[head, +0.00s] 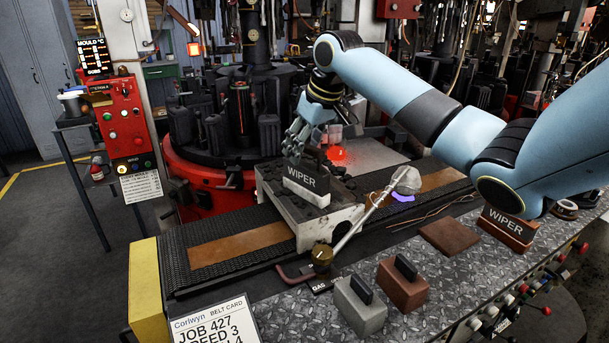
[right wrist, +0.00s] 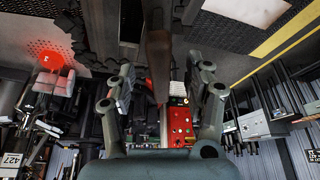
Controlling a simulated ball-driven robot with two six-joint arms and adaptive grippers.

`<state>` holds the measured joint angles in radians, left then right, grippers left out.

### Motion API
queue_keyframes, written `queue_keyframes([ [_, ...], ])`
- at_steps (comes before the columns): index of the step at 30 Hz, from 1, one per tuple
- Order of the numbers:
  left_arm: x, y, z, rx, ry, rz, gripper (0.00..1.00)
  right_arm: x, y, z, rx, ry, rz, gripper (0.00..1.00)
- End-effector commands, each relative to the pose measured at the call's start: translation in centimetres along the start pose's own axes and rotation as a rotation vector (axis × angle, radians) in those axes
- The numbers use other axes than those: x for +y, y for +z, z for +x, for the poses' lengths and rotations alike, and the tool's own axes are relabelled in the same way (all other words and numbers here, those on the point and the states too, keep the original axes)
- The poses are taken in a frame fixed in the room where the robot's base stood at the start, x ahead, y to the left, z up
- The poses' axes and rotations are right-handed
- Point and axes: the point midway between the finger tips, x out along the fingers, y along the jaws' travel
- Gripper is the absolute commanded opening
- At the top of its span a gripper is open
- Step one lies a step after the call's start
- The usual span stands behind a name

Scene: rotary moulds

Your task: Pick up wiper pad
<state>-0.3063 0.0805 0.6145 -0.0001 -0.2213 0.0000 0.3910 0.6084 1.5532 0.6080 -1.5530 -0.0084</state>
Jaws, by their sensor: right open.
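A light grey block with a dark WIPER plate (head: 306,181) sits on the pale carriage (head: 312,226) over the belt in the head view. A brown block with a dark WIPER plate (head: 507,228) stands on the bench at right. A grey block (head: 359,309) and a brown block (head: 402,288), each with a black upright grip, stand on the front of the bench. My right gripper (head: 297,141) is just above and behind the plate on the carriage, open and empty. Its spread fingers also show in the right wrist view (right wrist: 160,98). My left gripper is out of view.
A rod with a pale round head (head: 406,180) slants up beside the carriage. The red-based mould turret (head: 195,177) stands behind. A belt card (head: 213,322) stands at front. A flat brown plate (head: 449,236) lies on the bench.

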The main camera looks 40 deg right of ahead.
Motion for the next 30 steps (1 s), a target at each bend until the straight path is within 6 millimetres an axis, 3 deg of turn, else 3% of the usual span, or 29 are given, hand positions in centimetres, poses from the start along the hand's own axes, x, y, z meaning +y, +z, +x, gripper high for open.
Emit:
queue_keyframes([
  [6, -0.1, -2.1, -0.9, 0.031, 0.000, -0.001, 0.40, -0.1, 0.2, 3.1, -0.002, -0.001, 0.003, 0.52],
  [15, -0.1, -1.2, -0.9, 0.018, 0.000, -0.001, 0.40, -0.1, 0.3, 3.8, -0.001, 0.001, 0.000, 0.52],
  [27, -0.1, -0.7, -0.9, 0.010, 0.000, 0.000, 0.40, -0.1, 0.3, 3.7, -0.001, 0.001, 0.000, 0.00],
  [30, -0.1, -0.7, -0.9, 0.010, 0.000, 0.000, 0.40, -0.1, 0.3, 3.7, -0.001, 0.001, 0.000, 0.00],
])
